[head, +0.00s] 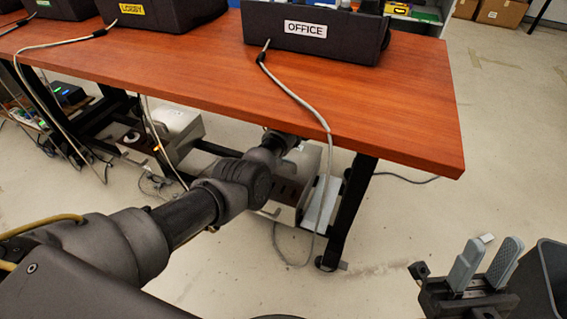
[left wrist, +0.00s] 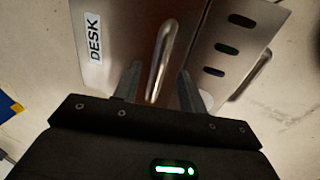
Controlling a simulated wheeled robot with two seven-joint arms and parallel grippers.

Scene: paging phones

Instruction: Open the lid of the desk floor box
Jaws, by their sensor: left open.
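The desk floor box (head: 283,193) is a grey metal box on the floor under the table, partly hidden by my left arm and the tabletop. In the left wrist view, its metal panel with the DESK label (left wrist: 95,38) carries a bar handle (left wrist: 165,62). My left gripper (left wrist: 158,82) is open, with one finger on each side of this handle; I cannot tell whether they touch it. In the head view the left gripper is hidden beyond its arm. I cannot tell whether the lid is raised at all. My right gripper (head: 488,262) is open and empty over the floor at right.
The wooden table (head: 400,110) overhangs the box, and a black table leg (head: 347,212) stands right beside it. A grey cable (head: 312,108) hangs from the OFFICE box (head: 315,33) past the table edge. Another metal box (head: 178,130) stands further left. The floor at right is mostly clear.

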